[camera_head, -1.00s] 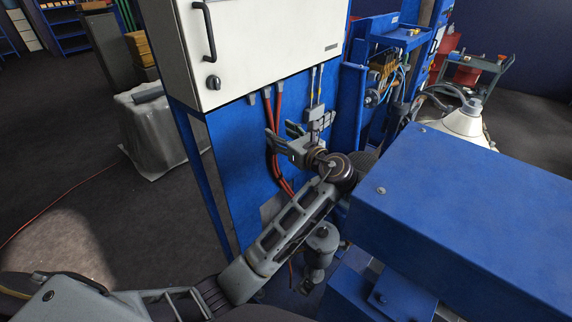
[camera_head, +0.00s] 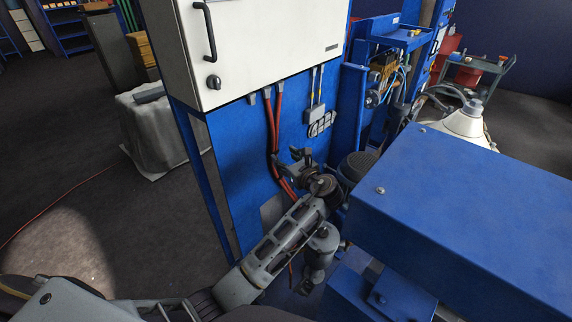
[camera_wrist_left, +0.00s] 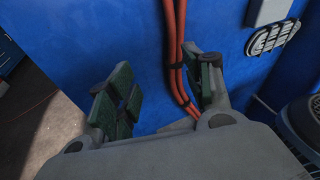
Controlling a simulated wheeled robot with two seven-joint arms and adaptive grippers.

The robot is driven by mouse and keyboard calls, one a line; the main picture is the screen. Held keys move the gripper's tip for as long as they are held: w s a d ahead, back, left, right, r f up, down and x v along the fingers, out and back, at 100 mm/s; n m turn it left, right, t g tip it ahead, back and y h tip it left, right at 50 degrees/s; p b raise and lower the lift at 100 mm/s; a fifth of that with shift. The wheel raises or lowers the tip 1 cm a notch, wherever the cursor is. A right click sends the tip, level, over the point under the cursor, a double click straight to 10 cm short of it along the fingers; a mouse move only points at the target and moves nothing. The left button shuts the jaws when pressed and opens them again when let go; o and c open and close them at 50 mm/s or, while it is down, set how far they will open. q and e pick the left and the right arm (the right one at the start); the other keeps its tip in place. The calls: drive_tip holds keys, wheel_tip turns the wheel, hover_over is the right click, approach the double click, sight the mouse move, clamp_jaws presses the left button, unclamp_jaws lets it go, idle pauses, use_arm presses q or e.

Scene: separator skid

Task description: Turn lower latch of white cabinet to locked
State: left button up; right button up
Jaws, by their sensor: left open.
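The white cabinet (camera_head: 265,45) stands at the top of the head view on a blue panel, with a black handle on its door. Its lower latch (camera_head: 212,82) is a small dark knob near the door's lower left corner. My left gripper (camera_head: 291,158) is below the cabinet in front of the blue panel, well apart from the latch. In the left wrist view its two green-padded fingers (camera_wrist_left: 160,95) are spread wide with nothing between them. The latch is outside the wrist view. My right gripper does not show.
Red cables (camera_head: 275,120) run down the blue panel (camera_wrist_left: 80,45) close to my left gripper. A grey vented fitting (camera_head: 321,124) is on the panel to the right. A large blue box (camera_head: 470,210) fills the right foreground. Open floor lies left of the cabinet.

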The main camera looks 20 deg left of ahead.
use_arm(q)
drive_tip(key=shift+w+f, duration=0.1)
drive_tip(key=shift+f, duration=1.1)
drive_tip(key=shift+n, duration=0.3)
